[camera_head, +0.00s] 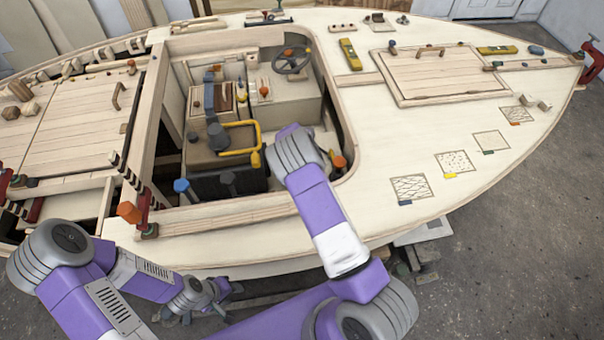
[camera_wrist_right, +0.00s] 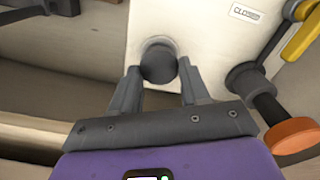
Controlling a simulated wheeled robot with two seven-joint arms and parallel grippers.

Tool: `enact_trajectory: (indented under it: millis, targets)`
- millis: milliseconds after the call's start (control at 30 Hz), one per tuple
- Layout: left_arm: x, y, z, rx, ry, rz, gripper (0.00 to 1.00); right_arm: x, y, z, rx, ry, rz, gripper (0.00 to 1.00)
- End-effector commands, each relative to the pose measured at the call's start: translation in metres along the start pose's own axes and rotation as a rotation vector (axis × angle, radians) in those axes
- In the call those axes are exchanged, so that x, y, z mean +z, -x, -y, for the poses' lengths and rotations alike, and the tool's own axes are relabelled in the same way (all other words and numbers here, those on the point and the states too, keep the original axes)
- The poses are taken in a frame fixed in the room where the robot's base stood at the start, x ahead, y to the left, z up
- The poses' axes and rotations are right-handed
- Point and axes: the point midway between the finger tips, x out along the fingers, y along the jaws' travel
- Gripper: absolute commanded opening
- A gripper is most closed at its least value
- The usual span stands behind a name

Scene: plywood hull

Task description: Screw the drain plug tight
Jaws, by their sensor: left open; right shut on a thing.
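The drain plug (camera_wrist_right: 158,62) is a dark round knob on a white panel (camera_wrist_right: 205,30) in the right wrist view. My right gripper (camera_wrist_right: 158,82) is shut on it, with one finger on each side. In the head view my right arm reaches into the open cockpit, and its wrist hides the gripper's fingers and the plug. My left gripper (camera_head: 197,303) is open and empty, low beside the hull's near edge. How far the plug is screwed in cannot be told.
Beside the plug are a dark fitting with an orange knob (camera_wrist_right: 292,136) and a yellow handle (camera_wrist_right: 303,35). The cockpit holds a yellow rail (camera_head: 257,137) and a steering wheel (camera_head: 292,61). The wooden coaming (camera_head: 225,212) borders the opening. The deck at right carries a hatch (camera_head: 440,75).

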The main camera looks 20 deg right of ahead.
Motion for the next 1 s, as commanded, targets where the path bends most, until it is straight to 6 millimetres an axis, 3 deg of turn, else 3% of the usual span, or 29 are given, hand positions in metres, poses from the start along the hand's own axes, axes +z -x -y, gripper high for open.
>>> enact_trajectory:
  millis: [400, 933, 967, 1000]
  targets:
    - [0.0001, 0.0029, -0.0011, 0.000, 0.000, 0.000, 0.43, 0.0055, 0.0059, 0.0021, -0.007, -0.181, 0.017, 0.15]
    - [0.0001, 0.0031, -0.0012, 0.000, 0.000, 0.000, 0.43, 0.0054, 0.0057, 0.0022, -0.007, -0.205, 0.017, 0.15]
    - [0.0001, 0.0031, -0.0012, 0.000, 0.000, 0.000, 0.43, 0.0054, 0.0057, 0.0022, -0.006, -0.205, 0.017, 0.47]
    - [0.0001, 0.0031, -0.0012, 0.000, 0.000, 0.000, 0.43, 0.0052, 0.0054, 0.0020, -0.006, -0.205, 0.016, 0.53]
